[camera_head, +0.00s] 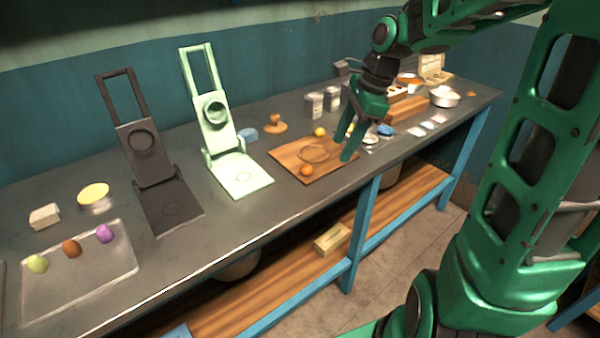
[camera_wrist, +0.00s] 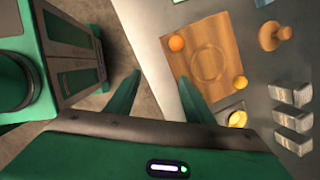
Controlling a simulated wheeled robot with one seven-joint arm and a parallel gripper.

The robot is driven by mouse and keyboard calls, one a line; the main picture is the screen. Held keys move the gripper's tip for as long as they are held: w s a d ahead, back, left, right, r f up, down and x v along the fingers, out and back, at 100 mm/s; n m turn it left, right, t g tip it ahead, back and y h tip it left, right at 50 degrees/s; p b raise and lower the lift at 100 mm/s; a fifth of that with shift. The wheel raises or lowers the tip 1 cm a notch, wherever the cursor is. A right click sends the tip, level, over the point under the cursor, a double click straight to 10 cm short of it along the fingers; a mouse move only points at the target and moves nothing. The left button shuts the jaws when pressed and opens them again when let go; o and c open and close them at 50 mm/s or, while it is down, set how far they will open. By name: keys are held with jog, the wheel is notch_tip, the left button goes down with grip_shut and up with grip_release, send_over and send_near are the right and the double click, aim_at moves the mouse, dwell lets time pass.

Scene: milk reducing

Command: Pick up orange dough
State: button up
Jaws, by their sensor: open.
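An orange dough ball (camera_head: 307,170) rests on the near part of a wooden board (camera_head: 288,156); in the wrist view the orange ball (camera_wrist: 177,43) lies beyond my fingers. A yellow ball (camera_head: 320,131) sits at the board's far side, and it also shows in the wrist view (camera_wrist: 240,82). My gripper (camera_head: 345,148) is open and empty, above the board's right end, apart from both balls. In the wrist view its fingers (camera_wrist: 159,82) are spread over the counter edge and floor. A brownish-orange lump (camera_head: 72,248) lies on the metal tray (camera_head: 80,290) at left.
A yellow-green lump (camera_head: 37,264) and a purple lump (camera_head: 105,233) share the tray. A pale press (camera_head: 240,173) and a dark press (camera_head: 165,200) stand left of the board. A wooden stamp (camera_head: 275,125) and metal tins (camera_head: 315,104) stand behind it.

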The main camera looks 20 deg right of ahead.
jog(key=w+a+m+y, duration=0.1)
jog(key=w+a+m, duration=0.1)
jog(key=w+a, duration=0.1)
send_over(309, 166)
jog(key=d, duration=0.2)
jog(key=shift+m, duration=0.4)
jog(key=f, duration=0.2)
jog(key=s+f, duration=0.1)
jog(key=f, duration=0.1)
jog(key=shift+a+f, duration=0.1)
jog(key=shift+f, duration=0.1)
jog(key=shift+x, duration=2.7)
jog(key=shift+w, duration=0.1)
jog(key=c, duration=1.1)
